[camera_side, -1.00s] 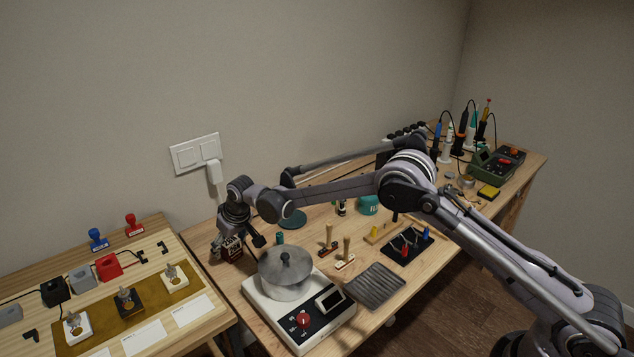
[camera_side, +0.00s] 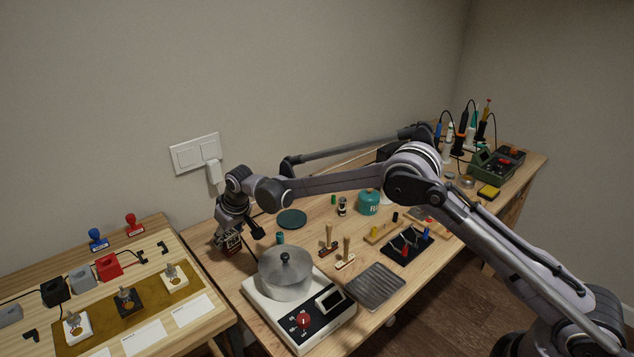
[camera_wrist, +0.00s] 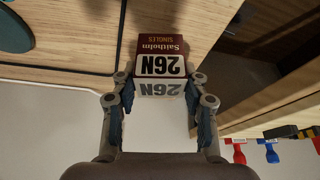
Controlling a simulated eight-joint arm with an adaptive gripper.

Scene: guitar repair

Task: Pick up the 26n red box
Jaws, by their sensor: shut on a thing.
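The 26N box (camera_wrist: 160,64) is dark red and white, with "Saitholm Singles 26N" printed on it, upside down in the wrist view. My gripper (camera_wrist: 160,98) is shut on this box, with a finger on each side of it. In the side view my gripper (camera_side: 230,240) is low over the left end of the wooden bench, behind the hot plate. The box is small and mostly hidden by the fingers there. I cannot tell whether it touches the bench.
A metal pot (camera_side: 285,277) stands on a white hot plate (camera_side: 330,323) close in front of my gripper. A lower wooden bench (camera_side: 215,342) with stamps and small devices lies to the left. The wall with a switch plate (camera_side: 195,153) is behind.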

